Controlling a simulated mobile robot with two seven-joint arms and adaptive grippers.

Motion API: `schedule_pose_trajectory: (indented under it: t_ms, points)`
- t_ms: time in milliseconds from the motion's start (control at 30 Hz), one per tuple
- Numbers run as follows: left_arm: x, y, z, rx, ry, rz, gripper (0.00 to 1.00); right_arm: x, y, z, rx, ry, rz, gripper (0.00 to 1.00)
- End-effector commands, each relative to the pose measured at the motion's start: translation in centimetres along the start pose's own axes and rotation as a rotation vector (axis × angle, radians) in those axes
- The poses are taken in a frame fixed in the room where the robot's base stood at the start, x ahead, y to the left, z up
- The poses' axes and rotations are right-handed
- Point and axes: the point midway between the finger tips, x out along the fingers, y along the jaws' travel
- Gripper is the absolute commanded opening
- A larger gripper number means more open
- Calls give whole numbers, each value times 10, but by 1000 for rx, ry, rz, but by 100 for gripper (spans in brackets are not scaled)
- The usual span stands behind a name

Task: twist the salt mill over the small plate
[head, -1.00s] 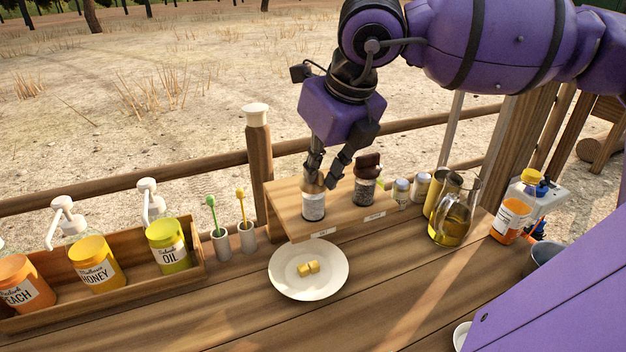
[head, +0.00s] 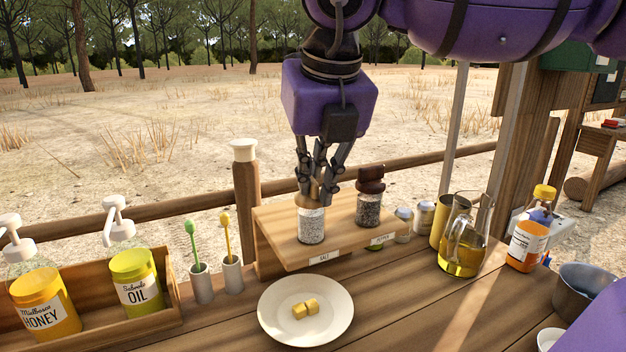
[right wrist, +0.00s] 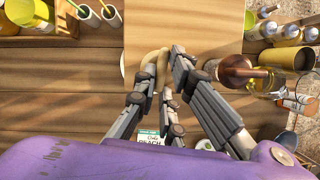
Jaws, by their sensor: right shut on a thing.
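The salt mill (head: 311,224), a clear jar of pale grains with a light wooden top, stands upright on the wooden stand (head: 277,239) above a label reading SALT. My right gripper (head: 314,190) comes down from above and is shut on the mill's wooden top; in the right wrist view the fingers (right wrist: 160,85) close around the pale top (right wrist: 148,66). The small plate (head: 274,333) is white and lies on the table in front of the stand, with yellow cubes (head: 306,308) on it. My left gripper is not in view.
The dark pepper mill (head: 369,203) stands close to the right on the same stand. Small jars, an oil jug (head: 461,247) and an orange bottle (head: 527,242) stand further right. A wooden box (head: 168,320) of pump bottles is at left, beside two cups with brushes.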

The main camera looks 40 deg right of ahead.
Motion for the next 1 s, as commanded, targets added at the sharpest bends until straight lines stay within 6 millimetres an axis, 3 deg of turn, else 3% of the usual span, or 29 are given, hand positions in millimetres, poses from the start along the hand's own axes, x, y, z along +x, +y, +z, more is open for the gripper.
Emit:
schedule_pose_trajectory:
  t_ms: [367,400,533,833,1000]
  points:
    - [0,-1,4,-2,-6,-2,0,0,0,-1,2,2,-2,0]
    - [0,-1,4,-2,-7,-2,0,0,0,-1,1,2,-1,13]
    - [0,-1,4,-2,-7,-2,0,0,0,-1,1,1,-1,28]
    - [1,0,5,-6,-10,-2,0,-1,0,0,1,-1,0,28]
    - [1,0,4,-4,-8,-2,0,-18,1,1,3,-5,1,28]
